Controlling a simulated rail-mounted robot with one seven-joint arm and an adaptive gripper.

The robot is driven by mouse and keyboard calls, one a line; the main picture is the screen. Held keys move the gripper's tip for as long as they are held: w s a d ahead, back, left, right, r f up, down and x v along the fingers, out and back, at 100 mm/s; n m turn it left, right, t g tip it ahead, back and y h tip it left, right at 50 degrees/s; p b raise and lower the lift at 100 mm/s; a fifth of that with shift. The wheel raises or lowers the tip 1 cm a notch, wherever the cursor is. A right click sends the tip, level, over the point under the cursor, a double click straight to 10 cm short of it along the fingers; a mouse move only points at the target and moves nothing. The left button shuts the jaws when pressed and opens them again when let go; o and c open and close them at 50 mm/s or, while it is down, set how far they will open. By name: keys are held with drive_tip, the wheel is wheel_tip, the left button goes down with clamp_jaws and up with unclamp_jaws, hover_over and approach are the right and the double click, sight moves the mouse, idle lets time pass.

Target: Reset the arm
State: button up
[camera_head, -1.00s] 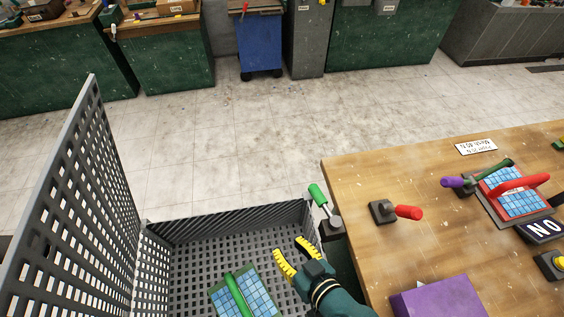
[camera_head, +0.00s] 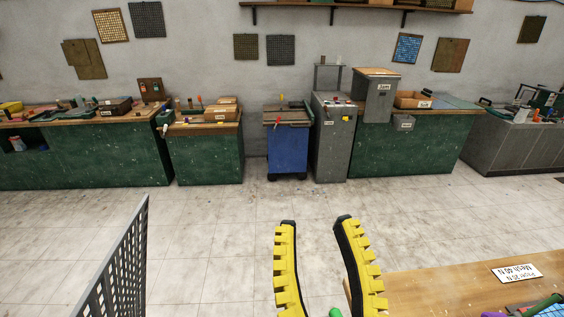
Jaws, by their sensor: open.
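My gripper (camera_head: 316,222) is in the lower middle of the head view, with its two yellow-toothed fingers pointing up. The fingers stand apart with nothing between them. It is raised in front of the camera, left of the wooden table (camera_head: 440,288). The rest of my arm is below the picture.
The grey mesh crate's lid (camera_head: 122,262) stands up at the lower left. A white label (camera_head: 516,273) lies on the table. A blue cart (camera_head: 287,148), green benches (camera_head: 208,156) and a grey cabinet (camera_head: 331,150) stand along the far wall. Open floor lies between.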

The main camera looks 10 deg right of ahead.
wheel_tip(320, 180, up, 25)
drive_tip(key=p, duration=2.2)
drive_tip(key=shift+p, duration=0.3)
